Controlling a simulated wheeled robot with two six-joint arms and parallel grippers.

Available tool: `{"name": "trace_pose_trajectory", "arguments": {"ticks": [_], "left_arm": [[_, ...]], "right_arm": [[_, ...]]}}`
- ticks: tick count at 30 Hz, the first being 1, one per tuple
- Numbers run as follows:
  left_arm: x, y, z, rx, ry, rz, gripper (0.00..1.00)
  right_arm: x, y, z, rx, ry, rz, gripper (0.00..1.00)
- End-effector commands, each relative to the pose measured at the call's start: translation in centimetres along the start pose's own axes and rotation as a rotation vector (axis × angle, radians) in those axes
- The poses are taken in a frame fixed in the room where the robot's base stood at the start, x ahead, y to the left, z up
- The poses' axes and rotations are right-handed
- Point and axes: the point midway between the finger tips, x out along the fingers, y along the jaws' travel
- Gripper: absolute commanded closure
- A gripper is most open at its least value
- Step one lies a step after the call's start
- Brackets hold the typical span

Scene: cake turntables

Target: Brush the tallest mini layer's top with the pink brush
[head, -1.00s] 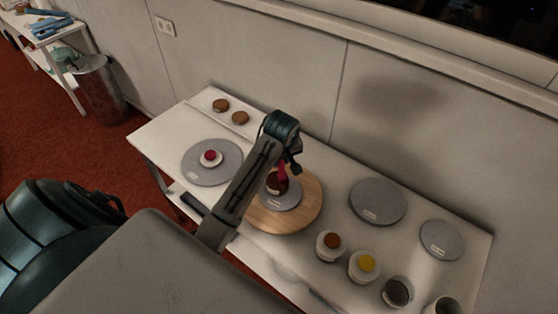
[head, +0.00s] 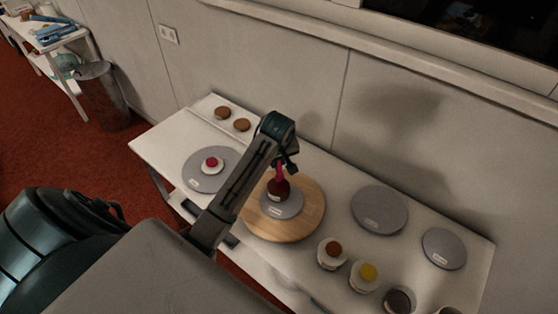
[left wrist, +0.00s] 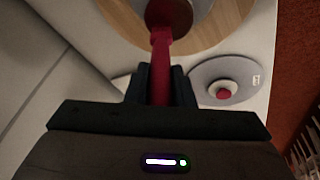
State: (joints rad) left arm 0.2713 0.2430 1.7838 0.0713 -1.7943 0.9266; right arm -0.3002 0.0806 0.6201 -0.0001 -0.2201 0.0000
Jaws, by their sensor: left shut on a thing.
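My left gripper (head: 287,163) is shut on the pink brush (head: 280,173), which points down over the wooden board. In the left wrist view the brush (left wrist: 161,65) runs from between the fingers to a dark brown layer (left wrist: 170,14). In the head view the brush's lower end overlaps this dark brown layer (head: 278,189); I cannot tell if they touch. The layer stands on a small grey turntable (head: 281,208) on the round wooden board (head: 310,210). A small pale layer with a pink top (head: 212,164) sits on a grey disc (head: 198,180) to the left. My right gripper is not in view.
Two brown rounds (head: 222,112) lie at the back left. Two bare grey discs (head: 380,208) lie to the right. Several jars, one with yellow contents (head: 365,274), line the front. A wall stands behind the table (head: 162,143).

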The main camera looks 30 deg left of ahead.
Motion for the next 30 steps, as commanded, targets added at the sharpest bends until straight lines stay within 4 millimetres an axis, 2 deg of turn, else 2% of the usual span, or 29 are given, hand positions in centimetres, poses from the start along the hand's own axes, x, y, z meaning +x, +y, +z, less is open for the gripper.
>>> {"name": "trace_pose_trajectory", "arguments": {"ticks": [5,19,30], "left_arm": [[-1.0,0.2,-0.4,0.0,0.002,0.003,1.0],[-6.2,0.7,-1.9,-0.001,0.002,0.002,1.0],[-6.7,0.7,-2.0,0.0,0.0,0.0,1.0]], "right_arm": [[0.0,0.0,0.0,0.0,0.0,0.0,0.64],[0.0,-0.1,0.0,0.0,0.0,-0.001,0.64],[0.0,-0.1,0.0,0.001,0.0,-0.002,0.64]]}}
